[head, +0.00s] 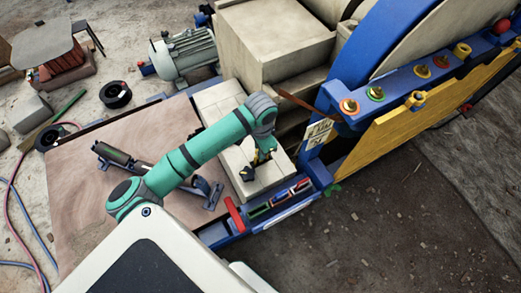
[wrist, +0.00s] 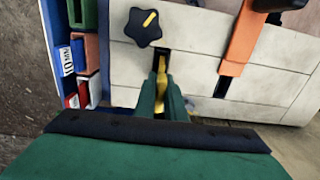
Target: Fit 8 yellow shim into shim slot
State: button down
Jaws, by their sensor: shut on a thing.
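My gripper (head: 262,155) is shut on a yellow shim, seen in the wrist view as a narrow yellow piece (wrist: 160,78) between the green fingers (wrist: 164,100). The shim points at the pale block (wrist: 125,58). A dark slot (wrist: 161,53) in this block lies just beyond the shim's tip, roughly in line with it. I cannot tell whether the tip is inside the slot. A black star knob (wrist: 143,26) with a yellow mark sits beside the slot. In the head view the pale block (head: 277,177) is under my gripper, and the shim is mostly hidden.
A blue tray (wrist: 54,15) with several coloured shims and a 10 MM label (wrist: 67,62) lies beside the block. An orange lever (wrist: 242,42) crosses a second dark slot. A red handle (head: 235,215) rises near the tray. A brown tabletop (head: 80,190) lies left.

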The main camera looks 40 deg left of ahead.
jog(key=shift+f, duration=2.25)
jog(key=c, duration=1.7)
grip_release()
jog(key=shift+c, duration=0.2)
notch_tip(320, 180, up, 11)
jog(key=shift+f, duration=0.1)
